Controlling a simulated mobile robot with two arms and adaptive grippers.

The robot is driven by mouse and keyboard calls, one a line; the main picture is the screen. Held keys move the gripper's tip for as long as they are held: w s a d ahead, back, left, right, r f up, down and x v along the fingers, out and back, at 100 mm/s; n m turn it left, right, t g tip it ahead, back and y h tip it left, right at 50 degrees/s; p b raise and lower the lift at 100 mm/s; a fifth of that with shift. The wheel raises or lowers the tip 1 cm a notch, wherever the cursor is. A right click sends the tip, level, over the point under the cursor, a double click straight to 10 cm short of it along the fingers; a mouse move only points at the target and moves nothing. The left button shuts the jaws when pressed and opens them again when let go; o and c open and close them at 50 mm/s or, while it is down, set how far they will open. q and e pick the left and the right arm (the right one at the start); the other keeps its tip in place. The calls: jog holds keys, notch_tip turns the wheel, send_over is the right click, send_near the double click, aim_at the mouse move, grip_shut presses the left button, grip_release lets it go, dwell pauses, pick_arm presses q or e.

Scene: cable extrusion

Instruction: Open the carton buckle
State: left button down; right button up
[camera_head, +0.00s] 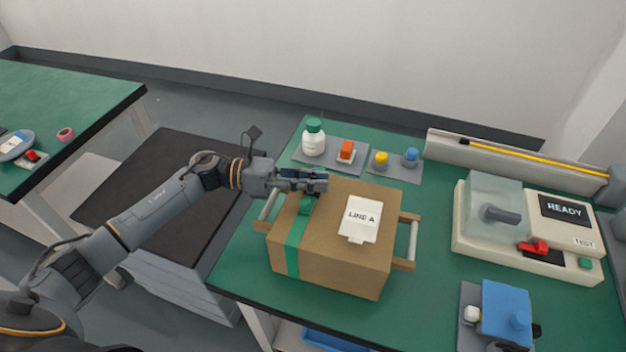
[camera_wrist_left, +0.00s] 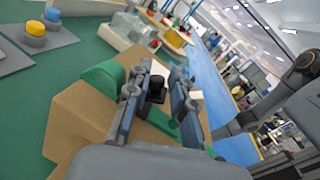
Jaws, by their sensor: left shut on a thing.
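The brown carton (camera_head: 340,262) stands on the green table with a green strap (camera_head: 293,245) over its left side. My left gripper (camera_head: 318,182) is over the carton's top at the strap, reaching in from the left. Its jaws (camera_wrist_left: 163,88) are shut on a small dark piece between the fingers, which I take to be the carton buckle (camera_wrist_left: 157,88). The gripper hides most of the buckle in the head view. My right gripper is not in view.
A white "LINE A" tag (camera_head: 358,219) lies on the carton, with handles at both ends. Behind stand a white bottle (camera_head: 314,138), an orange block (camera_head: 346,148) and yellow and blue knobs. A tester (camera_head: 530,238) and blue-topped fixture (camera_head: 505,312) stand to the right.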

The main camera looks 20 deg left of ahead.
pick_arm(q)
jog(key=shift+w+a+r+n+y, duration=0.15)
jog(key=shift+w+n, duration=0.1)
jog(key=shift+n, duration=0.45)
jog(key=shift+w+n+y, duration=0.15)
jog(key=shift+w+n, duration=0.1)
jog(key=shift+n, duration=0.45)
jog(key=n, duration=0.2)
jog(key=shift+w+n+g, duration=0.3)
jog(key=shift+w, duration=0.1)
jog(key=n, duration=0.1)
jog(key=w+n+y+p, duration=0.1)
jog(key=n, duration=0.1)
jog(key=shift+g, duration=0.4)
jog(key=shift+w+f+n+g, duration=0.15)
jog(key=shift+f+n, duration=0.05)
jog(key=shift+n, duration=0.4)
jog(key=shift+w+f+n+g, duration=0.1)
jog(key=shift+f+n+g, duration=0.05)
jog(key=shift+n, duration=0.45)
jog(key=shift+f, duration=0.15)
jog(key=c, duration=1.3)
grip_release()
jog(key=shift+c, duration=0.2)
jog(key=shift+w, duration=0.15)
